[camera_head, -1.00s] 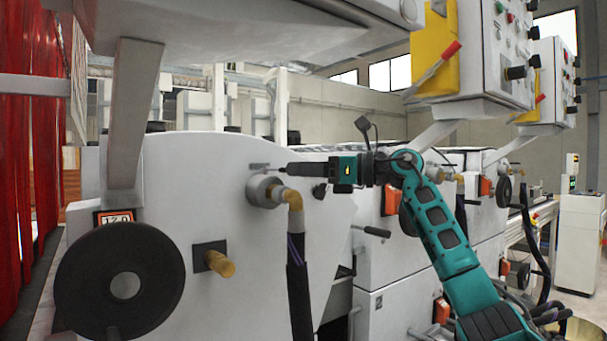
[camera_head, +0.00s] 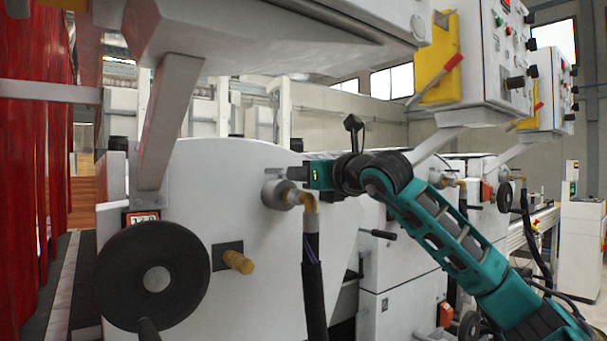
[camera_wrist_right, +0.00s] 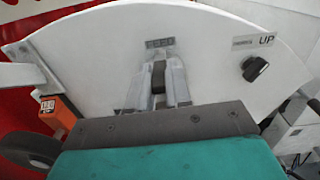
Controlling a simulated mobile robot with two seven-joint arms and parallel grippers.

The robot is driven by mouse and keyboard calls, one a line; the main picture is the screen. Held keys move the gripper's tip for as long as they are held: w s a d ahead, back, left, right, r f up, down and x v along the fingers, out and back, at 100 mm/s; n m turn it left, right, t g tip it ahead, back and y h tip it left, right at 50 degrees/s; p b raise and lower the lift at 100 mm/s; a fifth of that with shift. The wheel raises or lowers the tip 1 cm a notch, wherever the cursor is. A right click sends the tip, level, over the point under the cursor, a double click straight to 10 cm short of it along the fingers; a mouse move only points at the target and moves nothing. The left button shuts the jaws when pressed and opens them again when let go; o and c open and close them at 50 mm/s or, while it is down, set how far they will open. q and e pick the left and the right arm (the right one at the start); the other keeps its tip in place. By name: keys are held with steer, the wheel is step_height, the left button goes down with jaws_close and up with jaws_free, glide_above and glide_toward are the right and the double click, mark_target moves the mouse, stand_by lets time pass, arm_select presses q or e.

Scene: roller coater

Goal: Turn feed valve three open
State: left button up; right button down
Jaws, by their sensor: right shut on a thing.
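A dark valve knob (camera_wrist_right: 158,75) sits on the white machine panel just below a small plate that appears to read FEED (camera_wrist_right: 160,44). My right gripper (camera_wrist_right: 158,80) is shut on this knob, with a pale finger on each side of it. In the head view my right gripper (camera_head: 294,173) is at the panel, just above the round pipe fitting (camera_head: 276,193); the knob itself is hidden there. I cannot read a valve number or tell how far the knob is turned. My left gripper is not in view.
A black handwheel (camera_head: 130,280) and a brass-coloured knob (camera_head: 238,262) stand out from the panel at left. A dark hose (camera_head: 314,285) hangs below the fitting. A second black knob (camera_wrist_right: 255,68) is beside an UP label. A control box (camera_head: 490,70) hangs at upper right.

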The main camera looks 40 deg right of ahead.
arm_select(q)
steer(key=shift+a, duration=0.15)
arm_select(e)
steer(key=shift+a+f+m+h, duration=0.1)
steer(key=shift+a+m+h, duration=0.1)
steer(key=shift+m+h, duration=0.1)
steer(key=c, duration=1)
jaws_free()
steer(key=shift+c, duration=0.2)
arm_select(q)
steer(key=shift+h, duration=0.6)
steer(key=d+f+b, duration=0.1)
steer(key=b, duration=0.1)
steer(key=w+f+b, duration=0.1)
steer(key=b, duration=0.2)
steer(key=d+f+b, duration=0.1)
steer(key=b, duration=0.2)
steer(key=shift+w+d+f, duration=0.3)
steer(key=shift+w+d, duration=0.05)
arm_select(e)
steer(key=s+a, duration=0.1)
steer(key=s, duration=1.1)
steer(key=shift+s+a, duration=0.3)
steer(key=shift+s, duration=0.1)
